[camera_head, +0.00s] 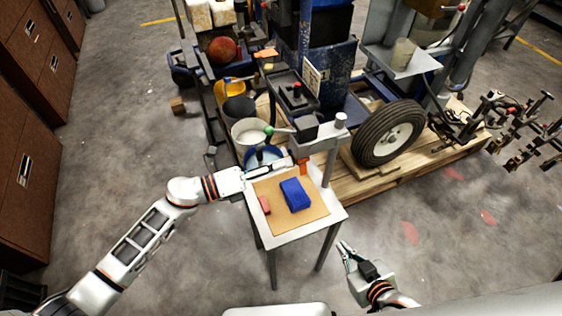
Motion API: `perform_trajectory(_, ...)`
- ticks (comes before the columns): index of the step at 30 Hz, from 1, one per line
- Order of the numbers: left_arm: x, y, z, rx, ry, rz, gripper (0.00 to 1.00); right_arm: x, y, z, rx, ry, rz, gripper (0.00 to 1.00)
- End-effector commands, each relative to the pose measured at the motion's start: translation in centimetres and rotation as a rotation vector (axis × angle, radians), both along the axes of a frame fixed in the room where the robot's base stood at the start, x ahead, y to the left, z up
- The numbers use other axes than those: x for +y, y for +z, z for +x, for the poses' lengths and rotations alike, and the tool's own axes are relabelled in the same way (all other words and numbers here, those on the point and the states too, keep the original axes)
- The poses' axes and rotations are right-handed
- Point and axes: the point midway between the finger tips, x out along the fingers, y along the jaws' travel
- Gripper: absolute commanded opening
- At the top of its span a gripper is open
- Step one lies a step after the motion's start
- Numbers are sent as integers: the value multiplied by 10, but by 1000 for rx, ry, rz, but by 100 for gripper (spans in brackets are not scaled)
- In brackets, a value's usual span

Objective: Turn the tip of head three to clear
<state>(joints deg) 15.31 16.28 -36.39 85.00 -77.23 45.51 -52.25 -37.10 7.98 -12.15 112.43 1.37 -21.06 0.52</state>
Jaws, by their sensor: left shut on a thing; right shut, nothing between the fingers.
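My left gripper (289,163) reaches in from the left over the small table and is shut on a small orange tip (303,167). The tip hangs below a grey bracket (322,140) on a post at the table's back right edge. Which way the tip points is too small to tell, and I see no number on the head. My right gripper (345,250) is shut and empty, low to the right of the table.
The small table (290,233) has a brown mat carrying a blue block (295,194) and a reddish block (265,205). Behind stand buckets (248,132), a black tyre (388,132) and a wooden pallet (350,182). The floor at the front right is open.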

Motion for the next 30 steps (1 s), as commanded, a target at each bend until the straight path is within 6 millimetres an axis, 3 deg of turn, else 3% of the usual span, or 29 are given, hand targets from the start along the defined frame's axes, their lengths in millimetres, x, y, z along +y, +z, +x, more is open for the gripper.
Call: perform_trajectory(30, -1, 3, 0, 440, -1, -146, 0, 1, 49, 9, -27, 0, 2, 0)
